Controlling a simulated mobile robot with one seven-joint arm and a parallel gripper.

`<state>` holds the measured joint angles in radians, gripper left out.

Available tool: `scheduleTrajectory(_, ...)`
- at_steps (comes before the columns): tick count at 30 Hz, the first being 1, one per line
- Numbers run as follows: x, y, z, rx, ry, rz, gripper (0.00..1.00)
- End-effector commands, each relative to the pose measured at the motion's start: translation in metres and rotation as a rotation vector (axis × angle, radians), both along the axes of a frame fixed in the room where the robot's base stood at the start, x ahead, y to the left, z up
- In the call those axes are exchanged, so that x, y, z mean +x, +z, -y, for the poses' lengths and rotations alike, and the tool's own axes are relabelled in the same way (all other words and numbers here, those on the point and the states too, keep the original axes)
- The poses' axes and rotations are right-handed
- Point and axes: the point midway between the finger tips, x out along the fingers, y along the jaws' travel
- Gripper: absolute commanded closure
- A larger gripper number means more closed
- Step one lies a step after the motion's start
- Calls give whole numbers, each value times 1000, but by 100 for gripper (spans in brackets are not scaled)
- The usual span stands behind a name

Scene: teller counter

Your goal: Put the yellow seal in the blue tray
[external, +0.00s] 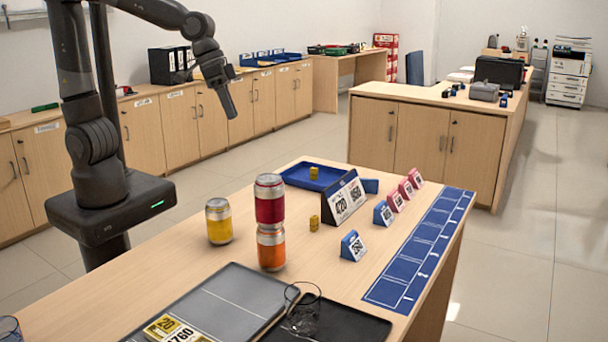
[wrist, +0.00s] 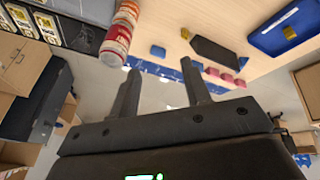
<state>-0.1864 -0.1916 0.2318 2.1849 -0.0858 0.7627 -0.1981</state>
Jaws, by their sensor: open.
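Two small yellow blocks that look like seals are in view. One yellow seal (external: 314,223) stands on the wooden counter, left of a dark sign; it also shows in the wrist view (wrist: 185,34). The other yellow block (external: 314,173) is inside the blue tray (external: 293,178), at the counter's far end. The tray (wrist: 268,42) is at the upper right of the wrist view, with a yellow block (wrist: 289,33) in it. My gripper (external: 229,98) is raised, left of the counter and apart from both blocks. Its fingers (wrist: 161,70) are spread with nothing between them.
A red can (external: 269,200) is stacked on an orange can (external: 271,250), near a yellow can (external: 219,224). Small blue and pink tags, a numbered blue strip (external: 420,245), a glass (external: 302,312) and grey tray (external: 215,310) are also there.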

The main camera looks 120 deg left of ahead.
Motion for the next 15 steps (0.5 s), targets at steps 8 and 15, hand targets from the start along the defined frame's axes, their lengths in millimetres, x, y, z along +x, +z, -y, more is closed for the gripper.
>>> scheduleTrajectory(8, -69, 26, 100, 89, -333, 49, 57)
scheduleTrajectory(15, -125, 25, 149, 188, -549, 72, 57)
